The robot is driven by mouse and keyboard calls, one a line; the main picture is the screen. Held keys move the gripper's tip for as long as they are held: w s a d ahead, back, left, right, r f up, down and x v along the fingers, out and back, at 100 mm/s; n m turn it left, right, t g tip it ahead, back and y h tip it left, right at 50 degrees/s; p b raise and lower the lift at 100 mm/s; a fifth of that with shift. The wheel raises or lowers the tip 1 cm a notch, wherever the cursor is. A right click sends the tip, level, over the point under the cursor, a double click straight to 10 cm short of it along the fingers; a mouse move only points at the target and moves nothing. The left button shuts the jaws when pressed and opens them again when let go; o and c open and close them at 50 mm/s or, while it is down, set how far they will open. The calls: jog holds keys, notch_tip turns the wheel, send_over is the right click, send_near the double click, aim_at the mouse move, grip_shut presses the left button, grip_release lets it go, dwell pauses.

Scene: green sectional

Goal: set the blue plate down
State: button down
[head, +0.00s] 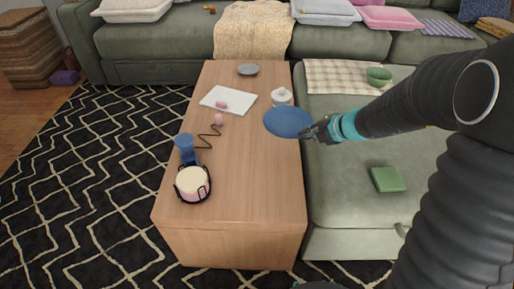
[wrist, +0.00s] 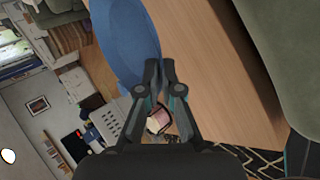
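The blue plate (head: 288,121) is over the right side of the wooden table (head: 240,160), near the edge beside the green sofa. My gripper (head: 310,132) is shut on the plate's right rim and reaches in from the right. The plate looks held above the tabletop, though the size of the gap is hard to judge.
A white lidded pot (head: 281,97) stands just behind the plate. A white board (head: 228,100) with a pink item, a grey dish (head: 248,69), a blue lamp-like object (head: 186,148) and a candle jar (head: 192,184) are on the table. The table's front right is clear.

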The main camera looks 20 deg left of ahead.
jog(key=b, duration=0.4)
send_over(262, 156)
jog(key=s+d, duration=0.2)
jog(key=f, duration=0.7)
jog(key=shift+w+d, duration=0.2)
jog(key=shift+w, duration=0.05)
jog(key=shift+f+b, duration=1)
jog(key=shift+f, duration=0.9)
jog(key=shift+f, duration=0.2)
jog(key=c, duration=1.6)
grip_release()
jog(key=shift+r, duration=0.15)
jog(key=shift+d+r, duration=0.15)
jog(key=shift+r, duration=0.1)
jog(key=p+v, duration=0.4)
jog(key=v, duration=0.7)
jog(key=shift+s+d+r, duration=0.15)
jog(key=shift+d, duration=0.05)
